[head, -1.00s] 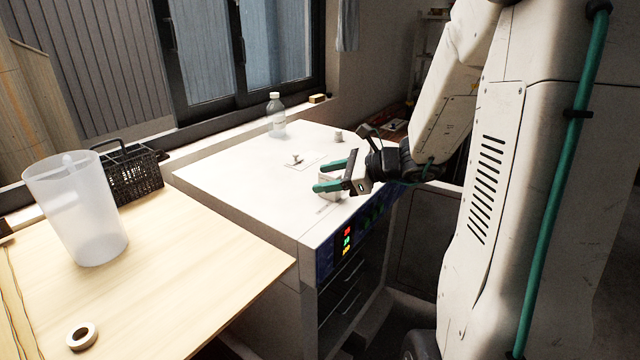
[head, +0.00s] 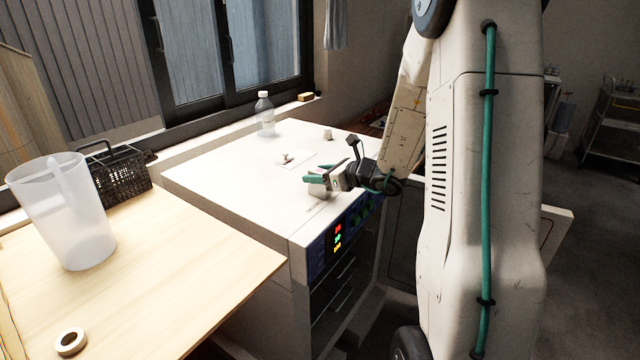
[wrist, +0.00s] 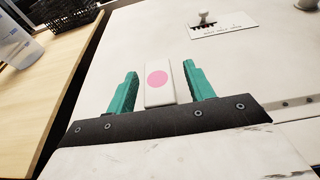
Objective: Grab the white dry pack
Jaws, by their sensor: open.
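The white dry pack (wrist: 152,94) is a small white block with a pink dot on its face. In the wrist view it stands between the two green fingers of my gripper (wrist: 163,82), with a visible gap on each side, narrower on the right. My gripper is open and does not visibly hold the pack. In the head view my gripper (head: 313,178) is low over the white top of the drying oven (head: 230,190). The pack (head: 317,190) is at its fingers there, partly hidden by them.
A small plate with a knob (head: 290,160), a clear bottle (head: 265,115) and a small grey cup (head: 327,134) are on the oven top. A wooden table (head: 170,270) at left bears a translucent jug (head: 70,215), a black basket (head: 122,180) and a tape roll (head: 71,341).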

